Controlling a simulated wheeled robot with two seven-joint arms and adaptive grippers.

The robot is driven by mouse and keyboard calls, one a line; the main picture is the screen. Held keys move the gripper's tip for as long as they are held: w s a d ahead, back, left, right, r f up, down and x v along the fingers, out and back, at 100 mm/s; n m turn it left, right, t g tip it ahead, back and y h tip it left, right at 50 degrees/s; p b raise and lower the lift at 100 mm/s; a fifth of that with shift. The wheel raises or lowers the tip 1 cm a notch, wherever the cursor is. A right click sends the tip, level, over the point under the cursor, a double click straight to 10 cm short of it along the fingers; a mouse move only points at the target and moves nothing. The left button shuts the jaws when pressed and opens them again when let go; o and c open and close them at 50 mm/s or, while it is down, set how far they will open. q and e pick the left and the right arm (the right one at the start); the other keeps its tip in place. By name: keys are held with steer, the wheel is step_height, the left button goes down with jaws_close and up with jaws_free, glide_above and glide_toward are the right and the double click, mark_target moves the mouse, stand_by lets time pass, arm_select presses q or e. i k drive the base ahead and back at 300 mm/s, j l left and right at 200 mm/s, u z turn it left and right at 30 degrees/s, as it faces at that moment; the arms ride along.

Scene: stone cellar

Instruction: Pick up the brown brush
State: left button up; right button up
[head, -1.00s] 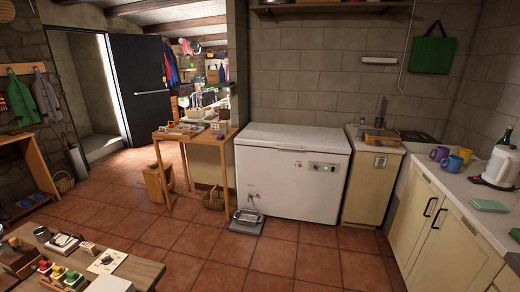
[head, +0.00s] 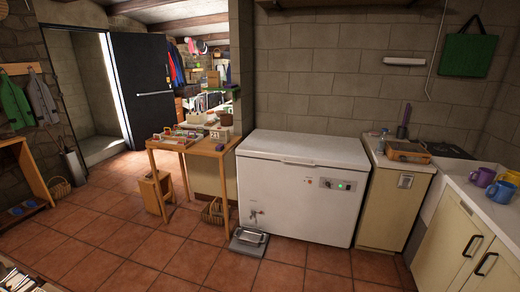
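I cannot make out a brown brush for certain anywhere in the head view. Small items stand on the wooden table (head: 207,150) left of the freezer, too small to identify surely. A wooden tray (head: 408,151) and a dark upright object (head: 404,121) are on the beige cabinet (head: 389,208) right of the freezer. Neither of my grippers shows.
A white chest freezer (head: 295,190) stands against the back wall, with a grey metal object (head: 249,241) on the floor before it. A stool (head: 155,192) and a basket (head: 213,211) are by the table. Cups (head: 482,177) stand on the right counter. The tiled floor ahead is open.

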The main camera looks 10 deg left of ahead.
mark_target(150, 177)
steer(key=i+l+u, duration=0.1)
steer(key=i+u, duration=0.2)
steer(key=i, duration=0.5)
steer(key=i+u, duration=0.65)
steer(key=i, duration=0.25)
steer(key=i+j+u, duration=0.1)
steer(key=i, duration=0.3)
steer(key=i+j, duration=0.2)
steer(key=i, duration=0.2)
steer(key=i+j+u, duration=0.1)
steer(key=j, duration=0.3)
steer(key=i+j, duration=0.35)
steer(key=i+j+u, duration=0.15)
steer(key=j, duration=0.35)
steer(key=i, duration=0.1)
